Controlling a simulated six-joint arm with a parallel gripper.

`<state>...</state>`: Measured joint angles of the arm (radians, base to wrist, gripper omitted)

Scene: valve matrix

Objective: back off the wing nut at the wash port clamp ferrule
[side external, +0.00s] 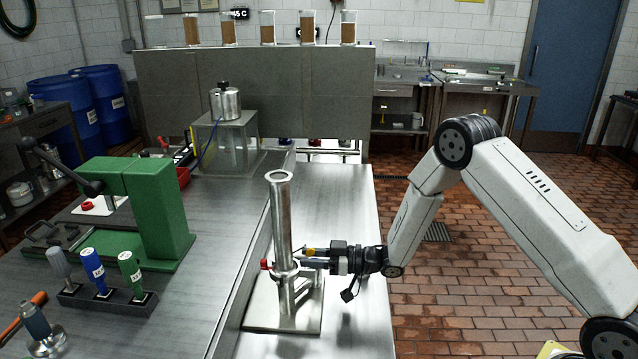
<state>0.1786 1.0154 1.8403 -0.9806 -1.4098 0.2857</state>
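A polished vertical steel pipe (282,215) with a flared top stands on a flat steel plate (262,315). A clamp collar (284,272) rings the pipe low down, with a small red knob (264,265) on its left side. My gripper (308,258) reaches in from the right at the height of the collar, its fingertips close against the pipe's right side. A small yellow-orange piece (311,252) shows at the fingertips. I cannot tell whether it is the wing nut or whether the fingers touch it. The finger gap is too small to read.
A green press (145,205) with a black lever stands left on the steel bench. A rack of several coloured-handled tools (108,298) sits in front of it. A steel canister (225,102) stands on a clear box behind.

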